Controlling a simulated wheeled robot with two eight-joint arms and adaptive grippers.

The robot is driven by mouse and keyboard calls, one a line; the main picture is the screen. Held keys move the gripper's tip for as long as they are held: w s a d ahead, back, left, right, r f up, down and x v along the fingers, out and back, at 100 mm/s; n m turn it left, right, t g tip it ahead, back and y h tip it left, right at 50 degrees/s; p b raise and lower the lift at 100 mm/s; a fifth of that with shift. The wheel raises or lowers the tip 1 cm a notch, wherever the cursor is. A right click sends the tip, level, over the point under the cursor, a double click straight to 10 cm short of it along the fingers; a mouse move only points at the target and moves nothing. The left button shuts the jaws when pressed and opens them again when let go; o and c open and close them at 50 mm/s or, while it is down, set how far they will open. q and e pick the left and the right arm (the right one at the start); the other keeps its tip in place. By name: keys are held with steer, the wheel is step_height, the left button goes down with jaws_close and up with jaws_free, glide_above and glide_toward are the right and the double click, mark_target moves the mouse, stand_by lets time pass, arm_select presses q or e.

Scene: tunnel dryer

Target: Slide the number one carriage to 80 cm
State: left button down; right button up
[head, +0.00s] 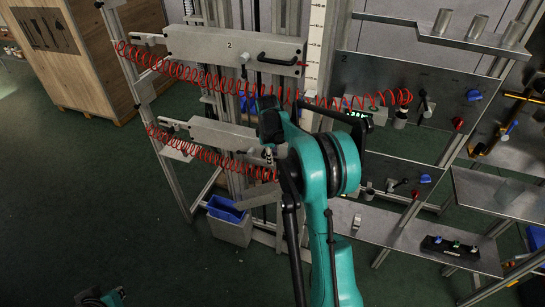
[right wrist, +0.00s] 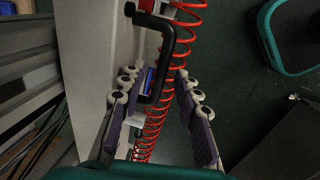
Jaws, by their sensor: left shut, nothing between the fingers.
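The lower carriage (head: 222,136), a grey box on the upright rails, sits below the carriage marked 2 (head: 235,46); no number is readable on it. A vertical white scale (head: 315,45) runs beside them. My right arm hides the lower carriage's right end and the scale's lower part in the head view. In the right wrist view, my right gripper (right wrist: 160,105) is open, its fingers on either side of a black bar handle (right wrist: 181,45) on a grey face. Whether they touch it is unclear. My left gripper (head: 103,299) is low at the left, shut and empty, partly cut off.
Red coiled hoses (head: 205,80) hang along both carriages; one passes behind the handle. A grey bin with a blue item (head: 228,215) stands below. Panels with valves (head: 425,90) and shelves are at right, a wooden crate (head: 75,50) at left. Floor at lower left is clear.

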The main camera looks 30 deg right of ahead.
steer(key=shift+c, duration=0.2)
jaws_close()
step_height(320, 180, down, 10)
steer(key=b, duration=0.4)
steer(key=shift+f, duration=0.15)
steer(key=shift+s+a, duration=0.1)
steer(key=shift+c, duration=0.9)
jaws_free()
steer(key=shift+o, duration=1.1)
steer(key=shift+f, duration=0.15)
